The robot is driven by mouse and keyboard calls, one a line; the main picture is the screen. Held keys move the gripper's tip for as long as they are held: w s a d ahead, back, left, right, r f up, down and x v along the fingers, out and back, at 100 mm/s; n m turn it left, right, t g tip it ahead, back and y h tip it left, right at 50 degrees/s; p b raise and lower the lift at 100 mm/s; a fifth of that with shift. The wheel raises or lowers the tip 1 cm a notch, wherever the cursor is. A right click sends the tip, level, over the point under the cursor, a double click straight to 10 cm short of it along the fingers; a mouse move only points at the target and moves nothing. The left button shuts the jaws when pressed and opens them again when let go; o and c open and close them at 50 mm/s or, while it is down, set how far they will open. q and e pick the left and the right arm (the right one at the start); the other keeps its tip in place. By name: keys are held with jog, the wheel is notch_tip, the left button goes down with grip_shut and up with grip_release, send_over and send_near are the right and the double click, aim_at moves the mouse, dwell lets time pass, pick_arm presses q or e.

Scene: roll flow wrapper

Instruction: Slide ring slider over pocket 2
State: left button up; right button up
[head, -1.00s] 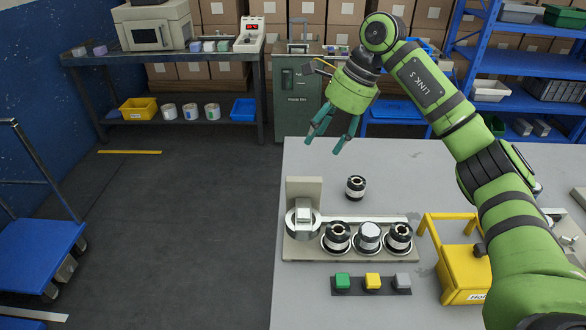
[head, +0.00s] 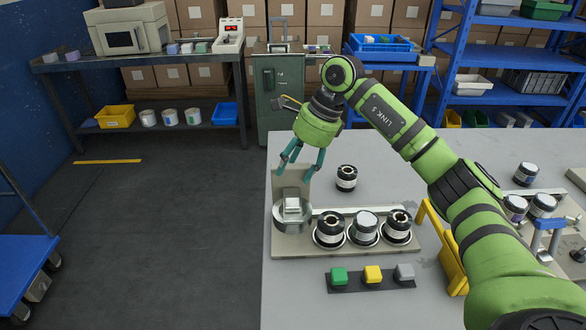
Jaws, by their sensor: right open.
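The ring slider (head: 280,217), a round silver ring with a block-shaped grip on top, sits at the left end of a beige fixture (head: 296,249) with a rail. Three rolls stand in a row of round pockets to its right: a black-topped one (head: 330,231), a silver-topped one in the middle, likely pocket 2 (head: 365,228), and another black-topped one (head: 398,226). My right gripper (head: 294,175) is open and empty, its teal fingers pointing down, just above and behind the slider's grip. I cannot tell whether they touch the upright plate behind. My left gripper is out of view.
A loose black-and-white roll (head: 346,178) stands on the grey table behind the rail. Green, yellow and grey buttons (head: 372,275) sit in front of the fixture. More rolls (head: 526,174) stand at far right.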

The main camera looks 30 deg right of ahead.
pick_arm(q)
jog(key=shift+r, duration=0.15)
pick_arm(e)
jog(key=shift+x, duration=0.9)
grip_shut()
